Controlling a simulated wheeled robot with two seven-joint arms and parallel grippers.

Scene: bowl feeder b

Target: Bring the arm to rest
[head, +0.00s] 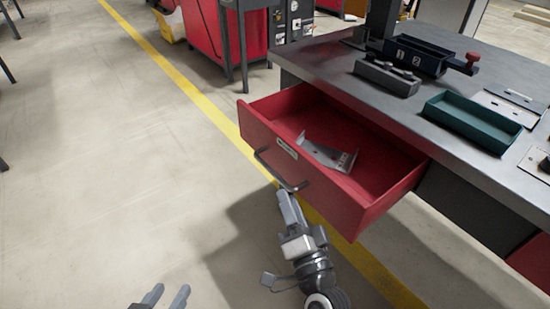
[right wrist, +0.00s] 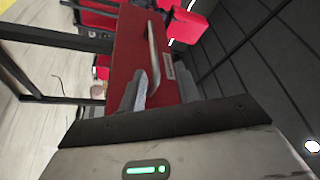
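My right gripper (head: 289,198) is just in front of the red drawer (head: 385,203), below its dark bar handle (head: 281,171). In the right wrist view my right gripper (right wrist: 163,78) has its two fingers apart, with the red drawer front (right wrist: 136,48) seen between and beyond them.
The drawer stands open under the grey workbench (head: 330,62), with a bent metal bracket (head: 327,153) inside. Open floor (head: 120,180) lies left.

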